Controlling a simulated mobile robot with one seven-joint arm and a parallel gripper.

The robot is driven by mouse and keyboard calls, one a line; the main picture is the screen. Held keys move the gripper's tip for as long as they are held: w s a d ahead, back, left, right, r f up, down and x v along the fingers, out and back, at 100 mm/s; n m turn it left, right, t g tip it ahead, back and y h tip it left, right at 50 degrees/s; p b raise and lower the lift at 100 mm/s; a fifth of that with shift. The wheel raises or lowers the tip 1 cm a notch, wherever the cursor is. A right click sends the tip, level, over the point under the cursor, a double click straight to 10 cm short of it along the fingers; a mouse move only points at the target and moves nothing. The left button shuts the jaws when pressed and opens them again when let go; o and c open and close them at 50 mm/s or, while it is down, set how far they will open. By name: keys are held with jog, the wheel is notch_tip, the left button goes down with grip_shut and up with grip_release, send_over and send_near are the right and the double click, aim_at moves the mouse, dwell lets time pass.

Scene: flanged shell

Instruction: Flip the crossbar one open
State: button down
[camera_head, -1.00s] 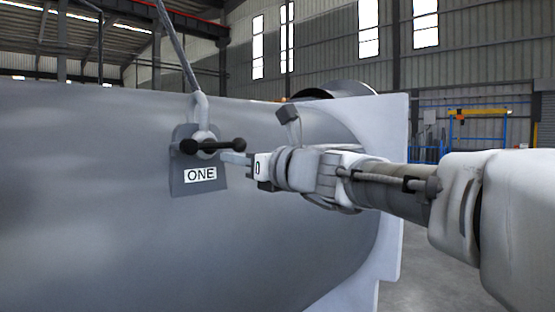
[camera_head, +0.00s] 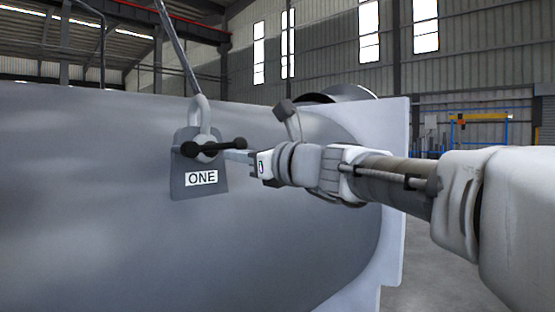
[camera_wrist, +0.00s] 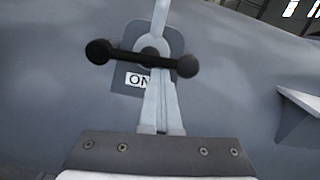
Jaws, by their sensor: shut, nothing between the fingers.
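The crossbar (camera_head: 222,146) is a black bar with a round knob at each end. It sits nearly level, its right end slightly higher, on a round hub on a grey plate (camera_head: 180,185) labelled ONE. The plate is on the side of the large grey shell. My gripper (camera_head: 228,154) is shut and empty, its fingertips just below the right half of the bar. In the wrist view the crossbar (camera_wrist: 126,57) crosses in front of the shut fingers (camera_wrist: 157,92), which point at the hub. I cannot tell whether they touch the bar.
A grey shackle (camera_head: 202,112) rises from the plate to a slanting rod (camera_head: 176,45). The shell (camera_head: 90,210) fills the left and middle, with a pale flange (camera_head: 393,200) at its right end. Open floor lies to the right.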

jog(key=s+a+r+n+b, duration=0.2)
jog(key=r+n, duration=0.2)
jog(key=n, duration=0.4)
jog(key=s+a+r+n+b, duration=0.1)
jog(key=r+n, duration=0.3)
jog(key=n, duration=0.5)
jog(key=shift+s+a+r+g+b, duration=0.4)
jog(key=shift+s+a, duration=0.05)
jog(key=shift+s, duration=0.3)
jog(key=shift+w, duration=0.1)
